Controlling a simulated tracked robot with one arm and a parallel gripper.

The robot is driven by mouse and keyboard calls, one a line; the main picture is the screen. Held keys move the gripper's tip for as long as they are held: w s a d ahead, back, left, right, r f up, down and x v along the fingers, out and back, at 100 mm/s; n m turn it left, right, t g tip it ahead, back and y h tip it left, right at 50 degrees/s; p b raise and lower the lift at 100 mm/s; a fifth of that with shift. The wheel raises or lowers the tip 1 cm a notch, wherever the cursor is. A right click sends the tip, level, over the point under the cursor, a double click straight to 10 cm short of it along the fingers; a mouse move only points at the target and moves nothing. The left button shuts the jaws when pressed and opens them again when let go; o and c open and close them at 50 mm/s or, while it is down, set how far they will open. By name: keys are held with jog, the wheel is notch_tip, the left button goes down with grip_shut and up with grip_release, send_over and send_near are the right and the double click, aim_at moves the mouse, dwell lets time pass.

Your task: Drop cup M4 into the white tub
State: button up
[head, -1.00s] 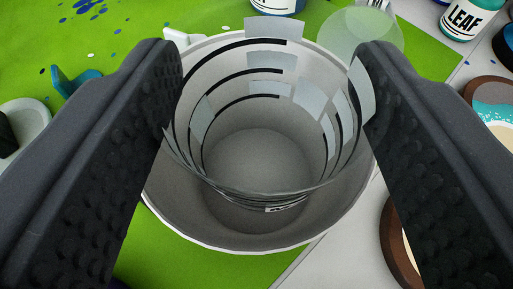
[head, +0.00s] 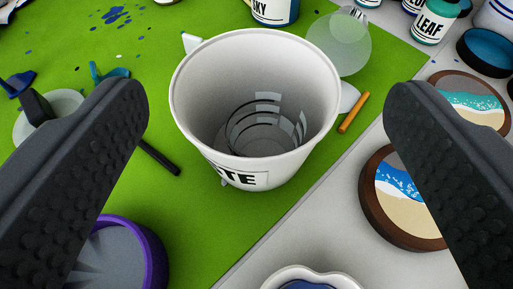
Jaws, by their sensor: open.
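The white tub (head: 188,122) stands upright on the green mat in the middle of the view, with part of a dark label reading "TE" on its front. A clear cup with black and grey marks (head: 266,122) lies inside it, low in the tub; its M4 label cannot be read. My gripper (head: 262,110) is open and empty, its two dark padded fingers wide apart on either side of the tub and nearer to me. The cup is apart from both fingers.
The green mat (head: 60,160) holds a purple-rimmed container (head: 158,255) at front left and an orange stick (head: 353,112) right of the tub. Round wood-rimmed wave pieces (head: 375,205) lie at right. Paint bottles (head: 432,22) stand at the back. A white scalloped dish (head: 275,278) is at the front.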

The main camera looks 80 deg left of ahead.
jog(key=v, duration=0.7)
jog(key=shift+d, duration=0.35)
jog(key=shift+r, duration=0.1)
